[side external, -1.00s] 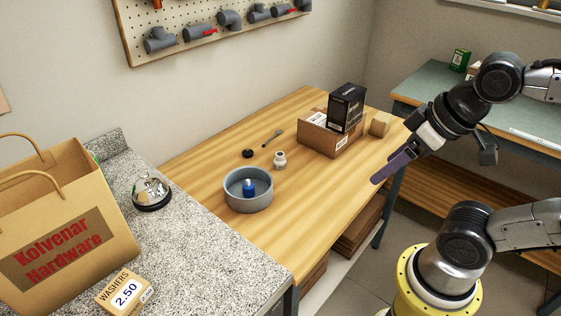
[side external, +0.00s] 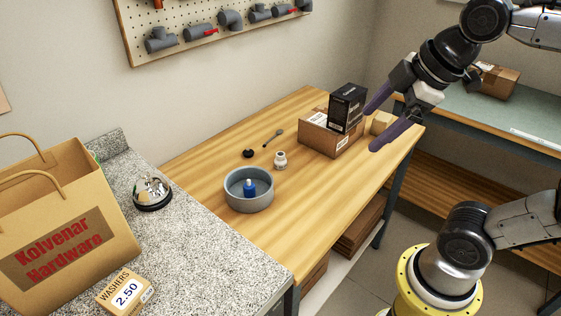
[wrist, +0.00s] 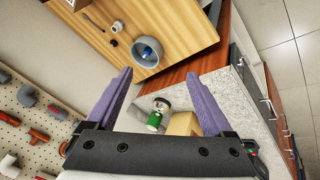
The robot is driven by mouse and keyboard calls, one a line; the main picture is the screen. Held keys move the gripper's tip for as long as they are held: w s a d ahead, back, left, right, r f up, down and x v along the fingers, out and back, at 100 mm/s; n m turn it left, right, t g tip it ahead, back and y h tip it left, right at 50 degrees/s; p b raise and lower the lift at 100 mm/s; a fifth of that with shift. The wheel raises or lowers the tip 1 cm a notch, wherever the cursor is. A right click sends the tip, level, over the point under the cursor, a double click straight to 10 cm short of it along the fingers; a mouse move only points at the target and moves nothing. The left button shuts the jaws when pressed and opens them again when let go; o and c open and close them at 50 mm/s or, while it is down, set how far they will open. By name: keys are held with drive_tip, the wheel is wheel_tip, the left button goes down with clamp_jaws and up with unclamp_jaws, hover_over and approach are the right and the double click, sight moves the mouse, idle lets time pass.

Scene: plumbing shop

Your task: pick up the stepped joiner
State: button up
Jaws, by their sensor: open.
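A small pale stepped fitting, which looks like the stepped joiner (side external: 280,160), stands on the wooden table, behind and right of a grey round bowl (side external: 237,200). In the wrist view the fitting (wrist: 117,26) is near the top, left of the bowl (wrist: 138,58). My gripper (side external: 373,128) has long purple fingers and is open and empty. It is high at the table's right end, well apart from the fitting. In the wrist view the open fingers (wrist: 159,76) point toward the table with nothing between them.
A blue item (side external: 249,187) sits in the bowl. A black cap (side external: 248,153) and a thin dark tool (side external: 273,137) lie near the fitting. A cardboard box (side external: 318,136) with a black carton (side external: 347,107) stands near my gripper. The table's front middle is clear.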

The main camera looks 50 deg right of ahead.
drive_tip(key=w+d+r+n, duration=0.1)
drive_tip(key=w+r+n, duration=0.25)
drive_tip(key=w, duration=0.35)
drive_tip(key=n+g, duration=0.5)
drive_tip(key=n, duration=0.3)
hover_over(280, 153)
wheel_tip(280, 153, down, 18)
drive_tip(key=r, duration=0.1)
drive_tip(key=shift+m+g, duration=0.35)
drive_tip(key=shift+g, duration=0.15)
drive_tip(key=f, duration=1.3)
drive_tip(key=shift+s+d, duration=0.1)
drive_tip(key=shift+d, duration=0.1)
drive_tip(key=shift+a+f, duration=0.15)
drive_tip(key=shift+f, duration=1.25)
drive_tip(key=shift+a+f, duration=0.1)
drive_tip(key=shift+f, duration=1.3)
drive_tip(key=shift+c, duration=0.3)
clamp_jaws()
